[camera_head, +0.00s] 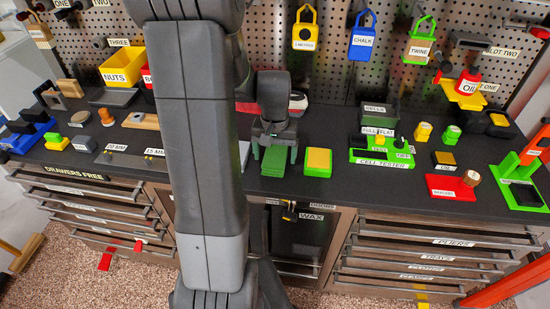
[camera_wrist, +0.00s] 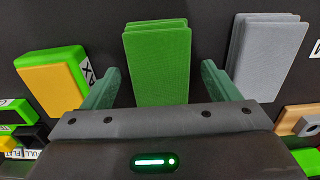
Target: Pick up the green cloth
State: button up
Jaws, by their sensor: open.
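The green cloth (camera_wrist: 157,50) is a flat, folded stack on the dark worktop. In the wrist view it lies straight ahead between the two dark green fingers of my gripper (camera_wrist: 160,72). The fingers are spread, one on each side, with a visible gap to the cloth on both sides. In the head view the cloth (camera_head: 273,162) shows just below and between the fingers of my gripper (camera_head: 275,153). Its near end in the wrist view is hidden behind the gripper body. I cannot tell how far the fingertips are above the worktop.
A grey folded cloth (camera_wrist: 265,50) lies on one side, and a yellow-topped green block (camera_head: 318,161) on the other. A green cell tester tray (camera_head: 380,160) stands farther right. The worktop's front edge is close. A pegboard (camera_head: 330,75) rises behind. My arm hides part of the worktop.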

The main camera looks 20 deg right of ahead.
aim_at(275, 156)
jog(key=shift+f, duration=0.45)
jog(key=c, duration=1.1)
notch_tip(275, 156, up, 10)
jog(key=shift+r+b, duration=0.1)
jog(key=shift+b, duration=0.2)
jog(key=shift+o, duration=0.7)
